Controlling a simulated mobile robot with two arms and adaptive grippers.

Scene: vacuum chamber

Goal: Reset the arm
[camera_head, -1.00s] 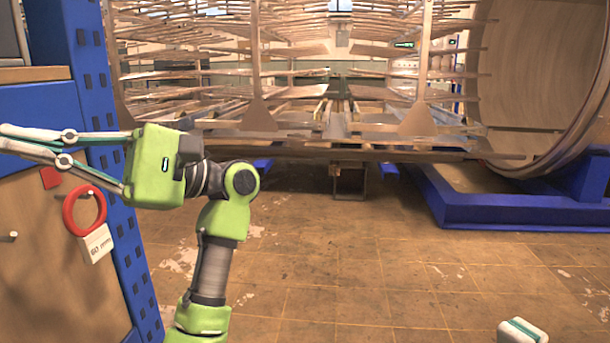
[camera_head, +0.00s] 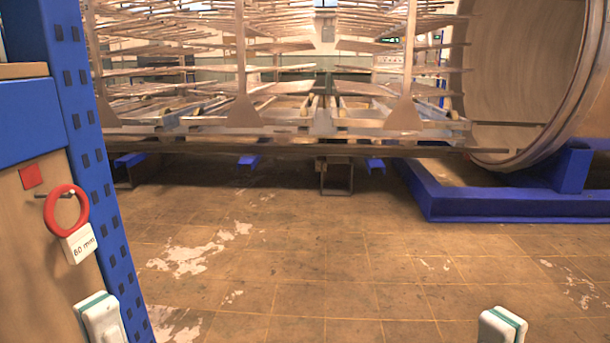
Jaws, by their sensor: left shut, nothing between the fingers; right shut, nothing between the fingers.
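Only the white and green fingertips of my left gripper (camera_head: 100,316) show, at the lower left edge of the head view, in front of the board and the blue post. They are shut and empty. The fingertips of my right gripper (camera_head: 503,325) show at the bottom edge, right of the middle, over the floor. They are also shut with nothing between them. Both arms are otherwise out of the picture.
A blue post (camera_head: 85,130) and a board with a red ring (camera_head: 68,211) and its white tag stand at the left. A large metal rack (camera_head: 240,112) fills the back. The round chamber (camera_head: 525,70) on a blue frame (camera_head: 480,208) is at the right. The floor (camera_head: 300,250) between is clear.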

